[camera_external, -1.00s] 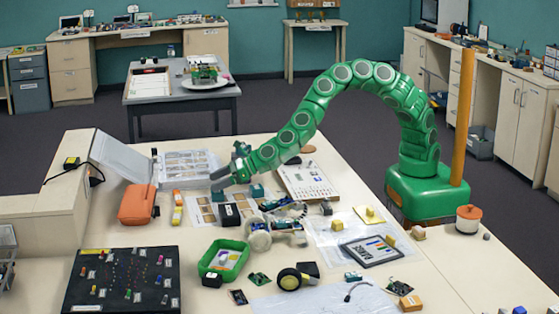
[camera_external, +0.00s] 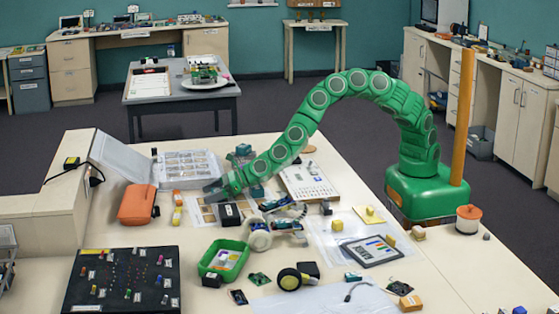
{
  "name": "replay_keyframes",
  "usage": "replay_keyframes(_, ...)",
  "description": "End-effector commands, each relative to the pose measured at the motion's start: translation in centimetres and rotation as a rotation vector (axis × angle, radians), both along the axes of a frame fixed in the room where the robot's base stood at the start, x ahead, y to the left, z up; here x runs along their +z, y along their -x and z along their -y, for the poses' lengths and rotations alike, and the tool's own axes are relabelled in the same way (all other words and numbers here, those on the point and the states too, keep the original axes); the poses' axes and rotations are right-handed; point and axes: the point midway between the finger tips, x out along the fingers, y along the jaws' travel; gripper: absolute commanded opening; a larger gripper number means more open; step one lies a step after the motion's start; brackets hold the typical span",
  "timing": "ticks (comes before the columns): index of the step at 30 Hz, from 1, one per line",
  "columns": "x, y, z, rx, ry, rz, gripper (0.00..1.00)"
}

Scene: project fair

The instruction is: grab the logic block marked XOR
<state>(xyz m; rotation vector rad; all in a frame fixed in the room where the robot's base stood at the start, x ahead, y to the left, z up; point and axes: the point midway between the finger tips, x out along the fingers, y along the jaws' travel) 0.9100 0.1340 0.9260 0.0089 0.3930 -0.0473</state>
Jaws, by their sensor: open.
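My gripper (camera_external: 211,193) is open and empty, low over the middle left of the table, pointing left and down. A dark block with a pale label (camera_external: 230,214) stands just below and right of it, apart from the fingers as far as I can tell. The labels are too small to read, so I cannot tell which block is marked XOR.
An orange pouch (camera_external: 137,204) and an open binder (camera_external: 185,166) lie to the left. A green tray (camera_external: 222,259), a wheeled model (camera_external: 260,234) and a black pegboard (camera_external: 124,280) stand nearer the front. A tablet (camera_external: 371,251) lies right. The table's right side has some free room.

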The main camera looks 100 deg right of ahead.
Motion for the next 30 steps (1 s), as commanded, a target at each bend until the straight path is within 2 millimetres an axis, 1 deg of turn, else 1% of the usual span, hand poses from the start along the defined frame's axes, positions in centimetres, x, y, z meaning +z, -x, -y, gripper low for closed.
replay_keyframes(1,0.0,0.0,0.0,0.0,0.0,0.0,0.87)
replay_keyframes(2,0.0,0.0,0.0,0.0,0.0,0.0,0.84)
replay_keyframes(12,0.0,0.0,0.0,0.0,0.0,0.0,0.32)
replay_keyframes(13,0.0,0.0,0.0,0.0,0.0,0.0,0.3)
replay_keyframes(19,0.1,0.0,0.0,0.0,0.0,0.0,0.3)
replay_keyframes(23,0.5,0.0,-0.1,0.001,-0.001,0.001,0.3)
replay_keyframes(26,1.3,0.0,-0.1,0.001,-0.003,0.002,0.3)
replay_keyframes(30,2.9,0.0,-0.1,0.0,-0.004,0.003,0.3)
